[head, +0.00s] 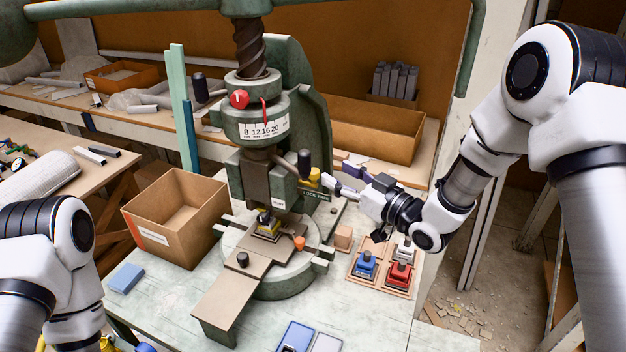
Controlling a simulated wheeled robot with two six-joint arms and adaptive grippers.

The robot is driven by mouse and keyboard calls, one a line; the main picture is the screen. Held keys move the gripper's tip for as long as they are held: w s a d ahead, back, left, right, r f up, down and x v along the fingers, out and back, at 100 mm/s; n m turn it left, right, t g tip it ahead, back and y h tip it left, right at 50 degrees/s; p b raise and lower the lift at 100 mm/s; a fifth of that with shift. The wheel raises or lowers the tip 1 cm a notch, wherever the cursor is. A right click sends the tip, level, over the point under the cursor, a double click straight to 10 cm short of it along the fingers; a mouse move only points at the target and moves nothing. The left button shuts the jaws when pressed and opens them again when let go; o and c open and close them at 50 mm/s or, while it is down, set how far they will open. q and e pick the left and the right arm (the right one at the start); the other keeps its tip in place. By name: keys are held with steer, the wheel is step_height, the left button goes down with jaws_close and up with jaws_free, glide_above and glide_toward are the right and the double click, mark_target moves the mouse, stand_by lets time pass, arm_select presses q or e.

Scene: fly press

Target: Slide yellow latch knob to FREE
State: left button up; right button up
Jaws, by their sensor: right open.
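Whether a fingertip touches the knob cannot be told. My left arm shows at the lower left, but its gripper is out of the picture.
The fly press (301,110) stands on a pale worktable (350,320). A cardboard box (176,215) is left of it. A wooden tray (385,286) with blue, red and white-topped pieces lies below my right gripper. A blue block (126,278) lies at the left; the front left is mostly clear.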

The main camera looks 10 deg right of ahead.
mark_target(318, 173)
steer(key=w+a+f, duration=0.1)
steer(key=w, duration=0.1)
steer(key=w+a+f, duration=0.1)
steer(key=w+a, duration=0.1)
steer(key=w, duration=0.1)
steer(key=w+a+f+p, duration=0.1)
steer(key=w, duration=0.1)
steer(key=shift+w+a+f, duration=0.15)
steer(key=shift+w+f, duration=0.1)
steer(key=shift+w, duration=0.1)
steer(key=shift+w+f, duration=0.15)
steer(key=shift+w, duration=0.05)
steer(key=shift+s, duration=0.15)
arm_select(q)
steer(key=shift+w+f, duration=0.15)
steer(key=shift+w, duration=0.3)
arm_select(e)
steer(key=shift+s, duration=0.1)
jaws_close()
